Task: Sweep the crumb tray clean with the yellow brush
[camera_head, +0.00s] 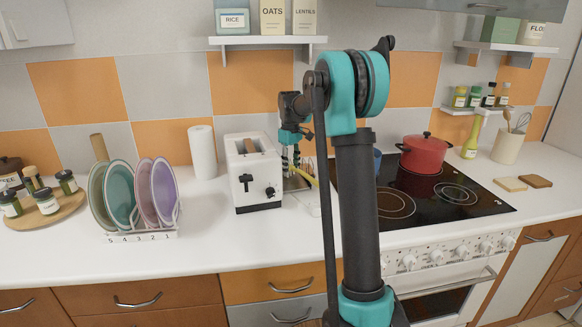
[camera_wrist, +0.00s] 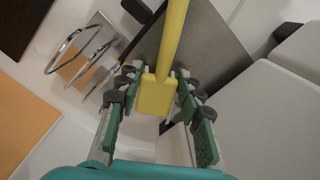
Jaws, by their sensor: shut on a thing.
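The yellow brush (camera_wrist: 158,93) is between the fingers of my gripper (camera_wrist: 155,85) in the wrist view. Its handle runs up the picture and its bristles are hidden. In the head view my gripper (camera_head: 291,158) is beside the toaster's right side, with the yellow brush (camera_head: 304,175) showing as a thin slanted strip. A grey metal plate, apparently the crumb tray (camera_wrist: 213,48), lies beyond the brush in the wrist view. It also shows in the head view (camera_head: 296,184), partly behind my gripper. I cannot tell whether the bristles touch it, and no crumbs can be made out.
The white toaster (camera_head: 253,180) stands close left of my gripper. A wire rack (camera_wrist: 75,55) is near the tray. The black hob (camera_head: 420,195) with a red pot (camera_head: 424,155) lies to the right. A plate rack (camera_head: 140,233) and paper roll (camera_head: 202,152) stand left.

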